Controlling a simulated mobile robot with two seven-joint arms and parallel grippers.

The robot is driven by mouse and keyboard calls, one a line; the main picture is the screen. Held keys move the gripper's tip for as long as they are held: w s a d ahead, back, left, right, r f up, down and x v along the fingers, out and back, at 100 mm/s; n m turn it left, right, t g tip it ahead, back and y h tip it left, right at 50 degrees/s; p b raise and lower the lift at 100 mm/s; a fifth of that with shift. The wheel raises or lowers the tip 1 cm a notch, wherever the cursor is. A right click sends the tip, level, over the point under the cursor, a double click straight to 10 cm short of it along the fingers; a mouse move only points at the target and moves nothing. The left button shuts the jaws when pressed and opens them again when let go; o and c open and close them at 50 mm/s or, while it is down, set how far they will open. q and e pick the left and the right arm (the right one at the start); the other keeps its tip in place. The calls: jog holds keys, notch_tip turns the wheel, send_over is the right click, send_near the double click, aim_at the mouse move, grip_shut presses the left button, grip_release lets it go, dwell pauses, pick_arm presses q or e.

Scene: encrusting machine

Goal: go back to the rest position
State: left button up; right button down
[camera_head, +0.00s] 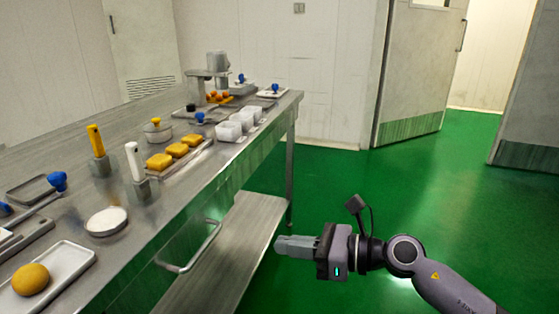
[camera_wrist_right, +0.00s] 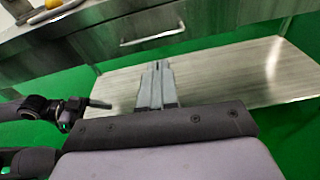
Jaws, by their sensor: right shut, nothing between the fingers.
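My right gripper (camera_head: 280,245) is shut and empty. In the head view it hangs over the green floor, to the right of the bench and apart from it, pointing left toward the lower shelf. In the right wrist view my right gripper's fingers (camera_wrist_right: 158,68) lie together, seen against the lower shelf (camera_wrist_right: 215,75). My left gripper is not in the head view. A dark arm part with a thin finger-like tip shows at the left of the right wrist view, and I cannot tell its jaw state.
The steel bench (camera_head: 165,205) runs along the left, with a drawer handle (camera_head: 190,250) sticking out and a lower shelf (camera_head: 245,235). A white tray (camera_head: 75,262) with a yellow ball (camera_head: 30,280) stands at its near end. The green floor (camera_head: 420,190) on the right is clear.

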jog(key=s+d+f+n+t+h, duration=0.3)
jog(key=s+d+f+n+h, duration=0.4)
jog(key=s+f+n, duration=0.4)
jog(key=s+d+f+n+t+h, duration=0.2)
jog(key=s+d+f+n+h, duration=0.3)
jog(key=s+d+f+n, duration=0.7)
pick_arm(q)
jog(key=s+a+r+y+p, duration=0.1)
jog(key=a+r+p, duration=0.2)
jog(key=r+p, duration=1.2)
jog(key=p, duration=0.5)
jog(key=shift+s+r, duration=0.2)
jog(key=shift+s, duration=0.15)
pick_arm(e)
notch_tip(320, 180, up, 17)
jog(key=w+n+h, duration=0.1)
jog(key=shift+w+a+f+n, duration=0.2)
jog(key=shift+w+a+n, duration=0.15)
jog(key=shift+n, duration=0.05)
